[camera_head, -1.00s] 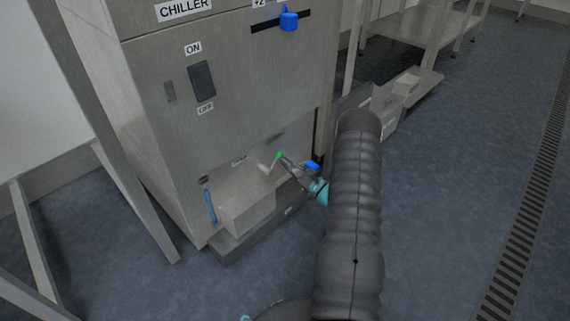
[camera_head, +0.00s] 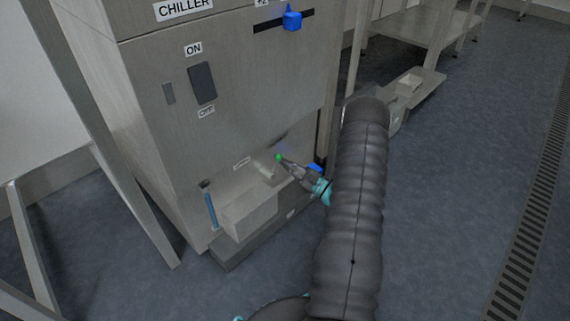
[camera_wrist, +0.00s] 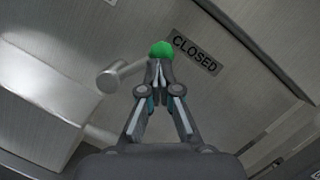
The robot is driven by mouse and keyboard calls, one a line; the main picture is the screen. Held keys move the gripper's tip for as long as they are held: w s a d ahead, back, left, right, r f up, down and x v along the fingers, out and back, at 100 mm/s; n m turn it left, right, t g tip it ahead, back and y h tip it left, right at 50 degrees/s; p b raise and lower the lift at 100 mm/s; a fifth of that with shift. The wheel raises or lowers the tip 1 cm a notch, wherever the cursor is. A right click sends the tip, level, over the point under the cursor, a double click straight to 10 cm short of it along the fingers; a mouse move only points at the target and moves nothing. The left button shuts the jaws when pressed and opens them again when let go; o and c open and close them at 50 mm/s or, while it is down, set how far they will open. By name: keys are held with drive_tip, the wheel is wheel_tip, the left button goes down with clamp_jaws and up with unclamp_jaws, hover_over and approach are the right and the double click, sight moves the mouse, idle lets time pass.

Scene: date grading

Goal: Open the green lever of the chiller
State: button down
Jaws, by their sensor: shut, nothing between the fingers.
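The chiller (camera_head: 240,110) is a grey metal cabinet with labels and a switch. Its lever has a green knob (camera_head: 278,157), low on the front above a box-shaped metal part. In the wrist view the green knob (camera_wrist: 161,49) sits right at my fingertips, and a metal rod with a round end shows left of it. My gripper (camera_head: 284,161) is shut, with its tips at the knob and nothing between them. It also shows in the wrist view (camera_wrist: 158,72). A "CLOSED" label (camera_wrist: 195,52) is right of the knob. Whether the tips touch the knob I cannot tell.
A blue knob on a slot (camera_head: 292,18) is high on the chiller. Another blue part (camera_head: 314,168) is beside my gripper. A blue strip (camera_head: 211,210) hangs at lower left. A metal table (camera_head: 415,40) stands behind. The floor at right is clear.

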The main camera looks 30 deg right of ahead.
drive_tip(key=shift+s+a+r, duration=0.1)
drive_tip(key=shift+a+r, duration=0.7)
drive_tip(key=shift+a, duration=0.05)
drive_tip(key=shift+a+r, duration=0.15)
drive_tip(key=shift+r, duration=0.05)
idle(1.0)
drive_tip(key=shift+s+d+f+b, duration=0.1)
drive_tip(key=shift+d+f+b, duration=0.35)
drive_tip(key=shift+b, duration=0.1)
drive_tip(key=w+d+v, duration=0.1)
drive_tip(key=d+v, duration=0.1)
drive_tip(key=v, duration=1)
drive_tip(key=shift+s+f, duration=0.2)
drive_tip(key=shift+f, duration=0.2)
